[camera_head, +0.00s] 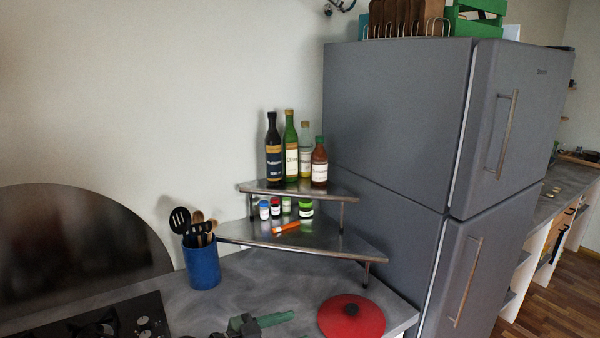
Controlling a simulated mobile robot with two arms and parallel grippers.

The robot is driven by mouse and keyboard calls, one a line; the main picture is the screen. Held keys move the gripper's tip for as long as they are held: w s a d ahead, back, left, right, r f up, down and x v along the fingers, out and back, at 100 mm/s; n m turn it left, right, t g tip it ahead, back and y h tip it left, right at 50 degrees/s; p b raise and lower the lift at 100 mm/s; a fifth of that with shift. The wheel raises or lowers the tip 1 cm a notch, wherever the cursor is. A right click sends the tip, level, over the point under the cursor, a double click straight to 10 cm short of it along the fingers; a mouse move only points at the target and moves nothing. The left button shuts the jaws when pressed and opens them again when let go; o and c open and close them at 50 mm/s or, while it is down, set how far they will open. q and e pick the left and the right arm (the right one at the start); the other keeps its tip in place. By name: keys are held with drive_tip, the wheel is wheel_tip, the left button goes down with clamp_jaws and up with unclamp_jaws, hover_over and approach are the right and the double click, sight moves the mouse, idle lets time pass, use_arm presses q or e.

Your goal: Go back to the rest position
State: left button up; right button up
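A dark grey and green shape (248,324) shows at the bottom edge, left of the middle. It looks like part of my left gripper, but it is mostly cut off by the frame. I cannot tell whether it is open or shut, or whether it holds anything. My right gripper is not in view.
A red lid (362,318) lies on the grey counter (262,282) right of that shape. A hob (95,318) and a blue utensil pot (203,264) are left. A corner shelf (348,242) holds bottles and jars. A grey fridge (395,120) stands right.

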use_arm(q)
drive_tip(key=s+a+r+n+t+y, duration=0.2)
drive_tip(key=a+r+n+t+y, duration=0.4)
drive_tip(key=n+t, duration=0.35)
drive_tip(key=s+a+f+n+g+y, duration=0.2)
drive_tip(key=s+a+f+n+y, duration=0.2)
drive_tip(key=a+f+y, duration=0.3)
drive_tip(key=s+a+f+g+y, duration=0.1)
drive_tip(key=s+a+f+g, duration=0.25)
drive_tip(key=s, duration=0.25)
drive_tip(key=s+a+f+g+y, duration=0.1)
drive_tip(key=s+a+f+g, duration=0.1)
drive_tip(key=s+a+f, duration=0.3)
drive_tip(key=s+d+f+m+g+h, duration=0.25)
drive_tip(key=s+g, duration=0.35)
drive_tip(key=s, duration=1.1)
wheel_tip(320, 180, down, 31)
drive_tip(key=s+d+g+b, duration=0.1)
drive_tip(key=g+b, duration=0.1)
drive_tip(key=b, duration=0.3)
drive_tip(key=s+a+f+b, duration=0.1)
drive_tip(key=s+f+b, duration=0.1)
drive_tip(key=s+f, duration=0.7)
drive_tip(key=s+a+f+g+b, duration=0.1)
drive_tip(key=s+a+f+b, duration=0.1)
drive_tip(key=s+f, duration=0.6)
wheel_tip(320, 180, down, 5)
drive_tip(key=shift+s+r+y+b, duration=0.1)
drive_tip(key=shift+s+y+b, duration=0.3)
drive_tip(key=shift+y+b, duration=0.1)
